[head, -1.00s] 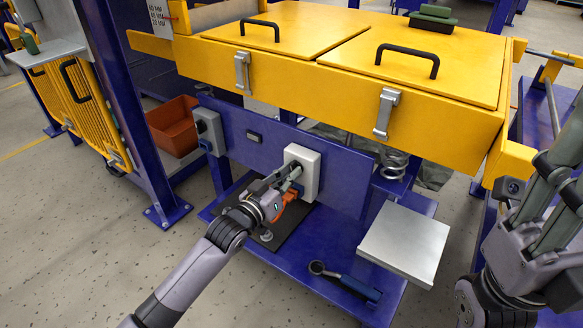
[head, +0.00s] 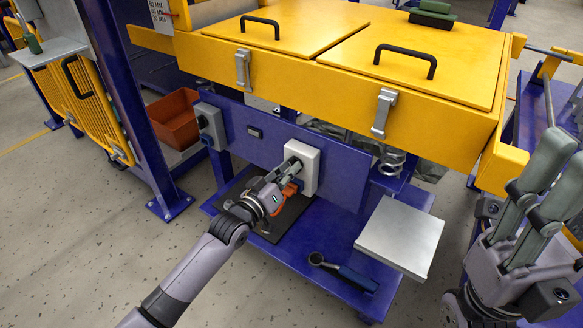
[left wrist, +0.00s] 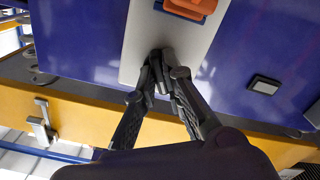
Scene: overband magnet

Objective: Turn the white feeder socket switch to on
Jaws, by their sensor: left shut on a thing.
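The white feeder socket (head: 308,165) is a pale box on the blue panel under the yellow hopper. It has an orange flap (head: 290,190) at its lower part. In the left wrist view the socket's white face (left wrist: 145,38) and orange flap (left wrist: 190,8) show upside down. My left gripper (head: 290,169) is at the upper part of the socket face. Its fingers (left wrist: 160,76) are closed together there on the switch, which they hide, so its setting cannot be seen. My right gripper (head: 545,165) is raised at the right, open and empty, away from the socket.
A grey socket box (head: 209,125) sits left on the same blue panel (head: 345,165). A silver plate (head: 400,236) and a dark-handled tool (head: 343,272) are on the right below. The yellow hopper (head: 440,100) overhangs the panel. An orange bin (head: 172,121) stands left.

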